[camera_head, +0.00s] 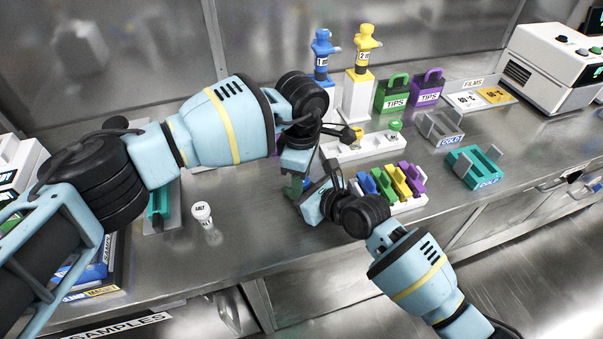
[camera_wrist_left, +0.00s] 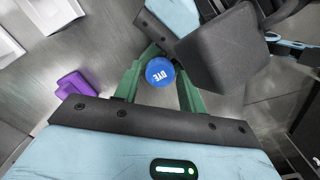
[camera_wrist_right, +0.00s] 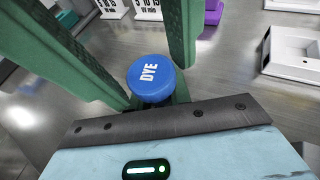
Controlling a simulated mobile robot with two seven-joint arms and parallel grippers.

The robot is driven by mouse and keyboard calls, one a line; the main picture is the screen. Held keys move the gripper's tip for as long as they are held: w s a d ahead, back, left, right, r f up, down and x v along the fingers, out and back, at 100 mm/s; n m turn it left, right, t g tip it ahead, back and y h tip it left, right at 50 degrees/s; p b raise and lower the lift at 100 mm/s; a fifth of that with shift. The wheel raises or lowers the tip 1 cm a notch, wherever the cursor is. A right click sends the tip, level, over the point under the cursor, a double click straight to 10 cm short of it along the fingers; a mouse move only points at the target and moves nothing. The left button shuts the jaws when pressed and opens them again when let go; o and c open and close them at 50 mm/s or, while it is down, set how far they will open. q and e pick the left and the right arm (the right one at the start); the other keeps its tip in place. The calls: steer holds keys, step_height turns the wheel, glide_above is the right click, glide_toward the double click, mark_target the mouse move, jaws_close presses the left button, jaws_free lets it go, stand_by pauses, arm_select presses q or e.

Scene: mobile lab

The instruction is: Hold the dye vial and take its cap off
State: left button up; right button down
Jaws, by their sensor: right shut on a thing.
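The dye vial's round blue cap (camera_wrist_right: 155,78), lettered DYE, faces the camera in the right wrist view; it also shows in the left wrist view (camera_wrist_left: 160,72). The vial body below it is hidden. My right gripper (camera_wrist_right: 160,100) is shut on the vial just under the cap. My left gripper (camera_head: 294,186) is open above it. Its two green fingers stand on either side of the cap, with gaps visible in the right wrist view. In the head view the arms hide the vial.
A white-capped SALT vial (camera_head: 203,212) stands on the bench at left. Behind the grippers are a white rack (camera_head: 365,150), colored blocks (camera_head: 402,183), a teal COLD holder (camera_head: 474,168) and tips boxes (camera_head: 393,95). The bench's front edge runs below my arms.

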arm_select(q)
steer(key=shift+o, duration=0.9)
steer(key=shift+r, duration=0.15)
steer(key=shift+r, duration=2.15)
steer(key=shift+c, duration=0.3)
steer(key=shift+r+m, duration=0.6)
steer(key=shift+m, duration=0.5)
step_height(320, 180, up, 2)
steer(key=m, duration=0.4)
steer(key=shift+r+m, duration=0.1)
steer(key=shift+m, duration=0.2)
